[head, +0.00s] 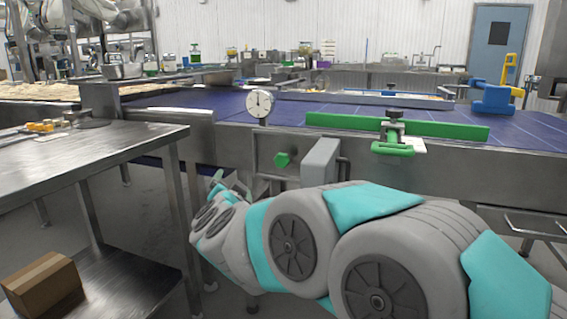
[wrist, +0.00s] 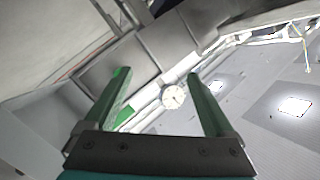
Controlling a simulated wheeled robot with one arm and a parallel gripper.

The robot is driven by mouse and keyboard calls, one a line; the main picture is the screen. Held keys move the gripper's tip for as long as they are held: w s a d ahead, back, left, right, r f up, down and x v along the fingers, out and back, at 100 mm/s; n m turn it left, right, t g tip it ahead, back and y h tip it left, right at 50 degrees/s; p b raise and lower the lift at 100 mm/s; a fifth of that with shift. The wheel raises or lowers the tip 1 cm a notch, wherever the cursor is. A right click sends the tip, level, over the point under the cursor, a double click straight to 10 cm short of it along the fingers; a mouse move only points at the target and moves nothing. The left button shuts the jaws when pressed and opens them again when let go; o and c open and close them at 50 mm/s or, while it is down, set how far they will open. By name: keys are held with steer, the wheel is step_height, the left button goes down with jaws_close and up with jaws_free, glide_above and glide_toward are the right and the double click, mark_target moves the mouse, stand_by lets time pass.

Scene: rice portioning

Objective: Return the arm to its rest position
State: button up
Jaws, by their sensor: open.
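My arm reaches out from the lower right in the head view. My gripper (head: 231,187) is at its far end, low in front of the conveyor's side and to the right of the steel table. In the wrist view my gripper (wrist: 158,92) has its two green fingers spread wide apart. Nothing is between the fingers; a round dial gauge (wrist: 173,97) shows in the background beyond them. The wrist view is tilted.
A steel table (head: 90,160) stands at left, with a cardboard box (head: 42,285) on its lower shelf. The blue conveyor (head: 360,106) runs across behind my arm. A dial gauge (head: 259,103), a green knob (head: 283,160) and a grey box (head: 320,160) stick out from its side.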

steer(key=s+d+f+n+g+y+p, duration=0.1)
steer(key=s+d+f+n+g, duration=0.45)
steer(key=s, duration=0.55)
steer(key=s+d+f+n+g+y, duration=0.1)
steer(key=s+d+f+n+g, duration=0.1)
steer(key=s+d+f+g, duration=0.65)
steer(key=s+d+f+g+h, duration=0.2)
steer(key=s+d, duration=0.4)
steer(key=s, duration=0.6)
steer(key=s+d+f+g+h, duration=0.1)
steer(key=s+d+f+g, duration=0.1)
steer(key=s+d, duration=0.5)
steer(key=s+f, duration=0.1)
steer(key=s, duration=0.5)
steer(key=shift+s+f+m+h, duration=0.25)
steer(key=shift+f+m+h, duration=0.05)
steer(key=shift+m+h, duration=0.1)
